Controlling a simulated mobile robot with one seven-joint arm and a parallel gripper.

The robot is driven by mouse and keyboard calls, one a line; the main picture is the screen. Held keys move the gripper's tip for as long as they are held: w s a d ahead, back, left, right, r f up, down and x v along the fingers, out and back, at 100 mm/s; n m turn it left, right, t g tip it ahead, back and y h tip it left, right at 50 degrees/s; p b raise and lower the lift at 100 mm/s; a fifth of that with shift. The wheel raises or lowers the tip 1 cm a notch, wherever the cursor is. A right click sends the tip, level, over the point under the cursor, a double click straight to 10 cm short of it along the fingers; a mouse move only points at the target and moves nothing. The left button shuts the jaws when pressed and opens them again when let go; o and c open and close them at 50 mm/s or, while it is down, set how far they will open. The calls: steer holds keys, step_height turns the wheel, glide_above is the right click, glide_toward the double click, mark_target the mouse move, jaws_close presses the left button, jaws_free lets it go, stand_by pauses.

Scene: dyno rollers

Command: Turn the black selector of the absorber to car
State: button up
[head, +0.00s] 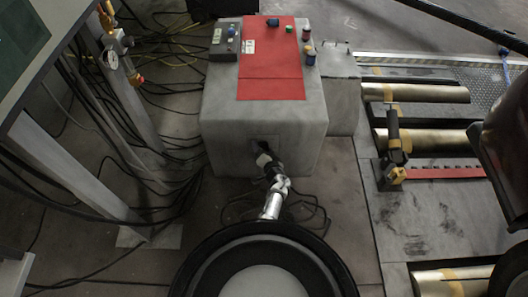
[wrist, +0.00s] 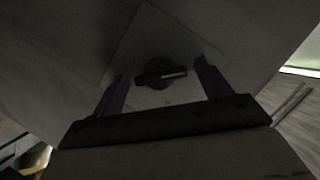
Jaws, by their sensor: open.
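The absorber is a grey box (head: 222,118) with a red top panel. In the wrist view its black selector (wrist: 160,73) is a small knob with a pale pointer line, on a light square plate (wrist: 185,40) on the box's face. My gripper (wrist: 161,80) is open, with one finger on each side of the selector and a gap to it on both sides. In the head view my gripper (head: 262,150) is at the front face of the box, and it hides the selector there. I cannot read any position labels.
A control box (head: 224,42) and several small coloured items stand on the absorber top. Cables (head: 180,160) lie on the floor at left near a metal frame. Rollers (head: 415,93) and a black-handled bracket (head: 393,130) are at right, with a dark tyre-like shape beyond.

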steer(key=c, duration=1)
